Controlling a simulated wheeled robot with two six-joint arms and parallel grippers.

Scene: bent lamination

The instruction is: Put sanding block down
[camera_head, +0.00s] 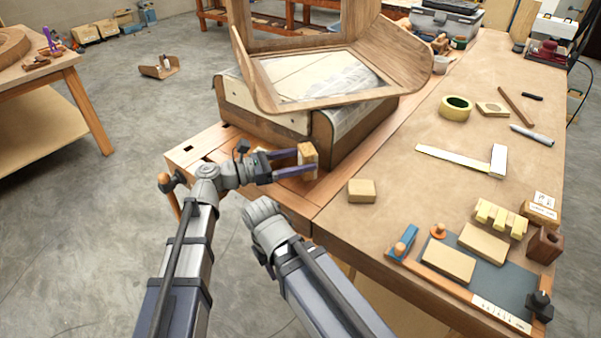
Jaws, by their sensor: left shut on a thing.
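My left gripper (300,163) reaches in from the left over the near-left corner of the workbench. It is shut on a small tan wooden block, the sanding block (308,153), which is upright between the fingers. The block is close to the front of the wooden form (262,112); I cannot tell if it touches the form or the bench. The workbench (330,222) has bare top to the right of the block. My right arm shows at bottom centre, but its gripper is not in view.
A similar tan block (362,191) lies on the bench to the right. The curved wooden lamination (412,75) rests on the form. A square (462,160), yellow tape (456,108) and a dark mat (503,283) with blocks lie further right. Bench around the lone block is clear.

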